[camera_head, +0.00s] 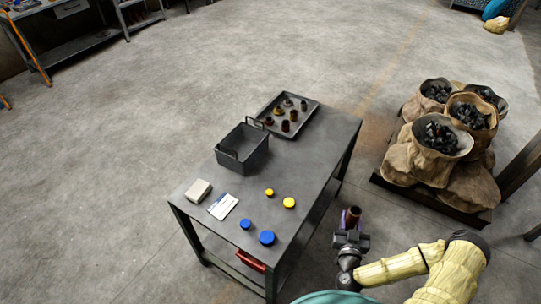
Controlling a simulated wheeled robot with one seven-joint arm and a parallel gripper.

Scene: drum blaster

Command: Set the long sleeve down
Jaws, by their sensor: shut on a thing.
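My gripper (350,224) is at the right of the table, out over the floor beyond its right edge. The fingers hide the lower part of the sleeve. The grey metal table (318,155) stands at the centre. A dark tray (262,104) on its far end holds several short brown, dark and yellowish cylindrical pieces.
A grey open crate (243,160) with handles stands beside the tray. Nearer on the table are a pale box (198,191), a white card (223,206), two yellow discs (289,202) and two blue discs (267,238). Coal sacks (440,140) stand on a pallet at right.

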